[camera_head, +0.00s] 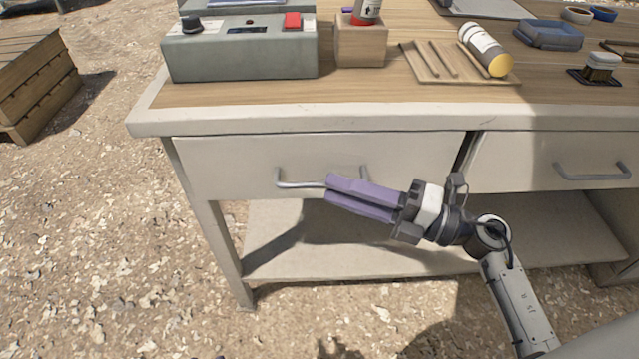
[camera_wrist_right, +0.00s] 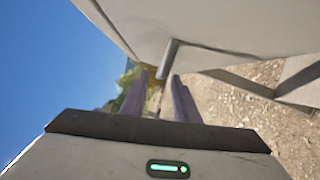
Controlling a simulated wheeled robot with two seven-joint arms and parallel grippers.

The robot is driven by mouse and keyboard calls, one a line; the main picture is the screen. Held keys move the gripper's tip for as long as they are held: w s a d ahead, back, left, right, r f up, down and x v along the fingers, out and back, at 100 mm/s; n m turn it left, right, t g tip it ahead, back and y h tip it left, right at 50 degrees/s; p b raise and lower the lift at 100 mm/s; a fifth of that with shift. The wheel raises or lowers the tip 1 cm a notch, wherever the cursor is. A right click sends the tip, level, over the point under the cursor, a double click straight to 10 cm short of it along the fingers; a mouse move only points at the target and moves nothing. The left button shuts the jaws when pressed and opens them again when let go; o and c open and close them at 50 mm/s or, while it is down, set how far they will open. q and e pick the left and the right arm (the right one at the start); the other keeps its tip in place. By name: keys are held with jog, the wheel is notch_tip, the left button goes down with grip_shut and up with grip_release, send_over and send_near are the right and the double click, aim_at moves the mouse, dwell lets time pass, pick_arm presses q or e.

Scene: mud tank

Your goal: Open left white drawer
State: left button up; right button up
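The left white drawer (camera_head: 235,163) is under the tabletop, its front about flush with the table frame, so it looks shut. Its grey bar handle (camera_head: 292,185) shows at the left; my fingers hide part of the bar's right side. My right gripper (camera_head: 327,192), with purple fingers, is at the handle, pointing left along the drawer front. In the right wrist view the fingers (camera_wrist_right: 157,92) are apart, with the handle (camera_wrist_right: 169,58) just ahead and seemingly in line with the gap. I cannot tell whether they touch it. My left gripper is not in view.
A second white drawer (camera_head: 520,150) with its own handle (camera_head: 592,172) is at the right. A lower shelf (camera_head: 290,255) lies beneath. A grey device (camera_head: 240,55), a wooden block (camera_head: 360,45) and a wooden tray (camera_head: 430,70) stand on the tabletop. Open gravel lies at the left.

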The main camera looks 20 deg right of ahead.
aim_at(320, 182)
jog(key=shift+x, duration=2.2)
grip_shut()
